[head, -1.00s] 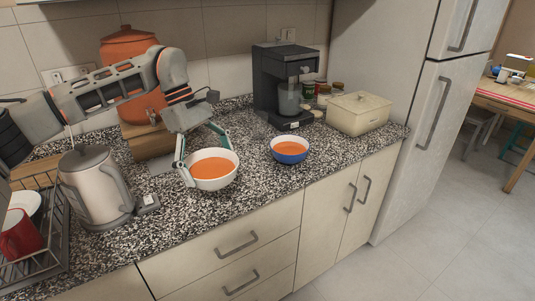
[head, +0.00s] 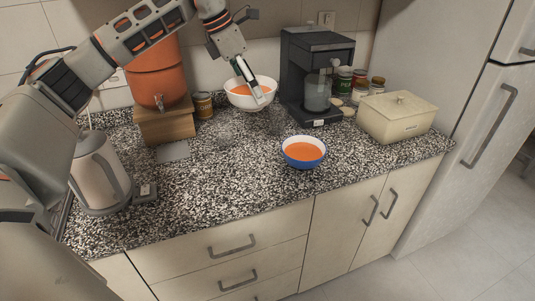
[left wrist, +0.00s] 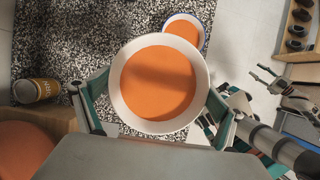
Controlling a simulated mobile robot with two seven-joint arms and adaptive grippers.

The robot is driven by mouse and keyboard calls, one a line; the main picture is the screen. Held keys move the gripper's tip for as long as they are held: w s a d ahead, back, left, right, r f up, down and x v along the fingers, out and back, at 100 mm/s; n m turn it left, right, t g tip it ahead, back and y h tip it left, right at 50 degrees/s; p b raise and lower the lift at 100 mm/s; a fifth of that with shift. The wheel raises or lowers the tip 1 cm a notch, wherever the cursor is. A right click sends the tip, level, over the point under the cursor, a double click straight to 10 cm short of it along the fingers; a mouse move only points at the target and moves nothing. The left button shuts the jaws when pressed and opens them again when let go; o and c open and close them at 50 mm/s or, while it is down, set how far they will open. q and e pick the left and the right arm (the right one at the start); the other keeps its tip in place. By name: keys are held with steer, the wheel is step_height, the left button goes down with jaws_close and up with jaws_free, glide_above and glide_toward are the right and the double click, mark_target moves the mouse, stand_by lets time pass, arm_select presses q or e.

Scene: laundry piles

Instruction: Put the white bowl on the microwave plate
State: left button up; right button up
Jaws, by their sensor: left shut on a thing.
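The white bowl (head: 240,102) holds orange soup and hangs in the air above the back of the counter, roughly level. My left gripper (head: 251,86) is shut on it from above. In the left wrist view the bowl (left wrist: 158,86) fills the middle, with a finger at its left and right sides. My right gripper (left wrist: 269,81) shows small at the right of that view, its fingers apart and empty, away from the bowl. The microwave and its plate are not in view.
A blue bowl (head: 303,163) of orange soup stands on the granite counter (head: 225,185). A coffee machine (head: 312,65), jars (head: 344,80) and a cream box (head: 398,118) stand at the right. A kettle (head: 98,175) and an orange dispenser (head: 155,75) are at the left.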

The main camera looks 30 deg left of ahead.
arm_select(q)
step_height(320, 180, down, 19)
steer(key=shift+f+b, duration=0.2)
steer(key=shift+b, duration=0.35)
steer(key=shift+f, duration=0.1)
steer(key=o, duration=1.2)
steer(key=shift+s+f, duration=0.1)
steer(key=shift+f, duration=0.1)
steer(key=shift+o, duration=0.2)
steer(key=shift+r, duration=0.15)
